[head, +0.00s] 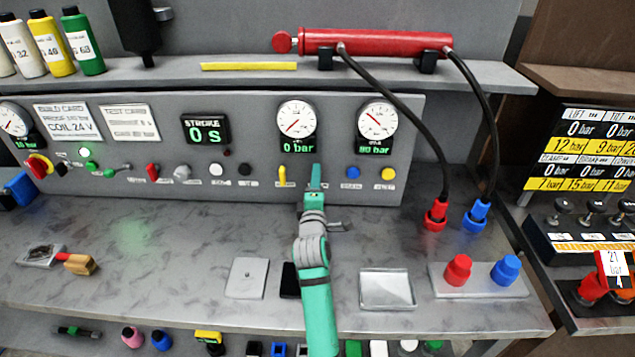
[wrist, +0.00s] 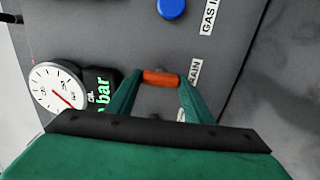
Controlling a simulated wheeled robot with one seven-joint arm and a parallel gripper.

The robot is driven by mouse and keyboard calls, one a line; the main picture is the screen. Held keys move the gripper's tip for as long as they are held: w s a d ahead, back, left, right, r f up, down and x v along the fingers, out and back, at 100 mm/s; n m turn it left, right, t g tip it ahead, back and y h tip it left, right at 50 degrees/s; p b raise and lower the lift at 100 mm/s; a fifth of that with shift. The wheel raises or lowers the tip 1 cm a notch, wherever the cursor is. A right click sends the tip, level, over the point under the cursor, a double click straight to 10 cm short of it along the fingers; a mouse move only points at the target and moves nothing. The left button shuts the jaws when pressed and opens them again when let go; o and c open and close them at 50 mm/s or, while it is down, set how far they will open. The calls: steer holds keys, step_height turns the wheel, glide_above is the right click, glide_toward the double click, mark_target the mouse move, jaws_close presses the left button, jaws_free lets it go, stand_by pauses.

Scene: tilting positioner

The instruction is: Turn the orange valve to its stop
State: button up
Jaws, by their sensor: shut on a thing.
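The orange valve (wrist: 161,78) shows in the wrist view as a short bar standing out from the grey panel. My gripper (wrist: 160,85) has its two green fingers on the ends of the bar, one on each side, and is shut on it. In the head view my gripper (head: 315,180) reaches the panel below the gauges and hides the valve there.
A yellow lever (head: 282,176) stands just left of my gripper, and blue (head: 353,173) and yellow (head: 388,174) knobs are to its right. A gauge (head: 297,120) above reads 0 bar. Black hoses hang at the right. The bench front holds a clear tray (head: 386,304).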

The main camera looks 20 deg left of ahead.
stand_by(0.5)
steer(key=o, duration=1.1)
steer(key=shift+c, duration=0.2)
steer(key=shift+s, duration=0.1)
steer(key=v, duration=1)
steer(key=shift+s, duration=0.35)
steer(key=shift+w, duration=0.1)
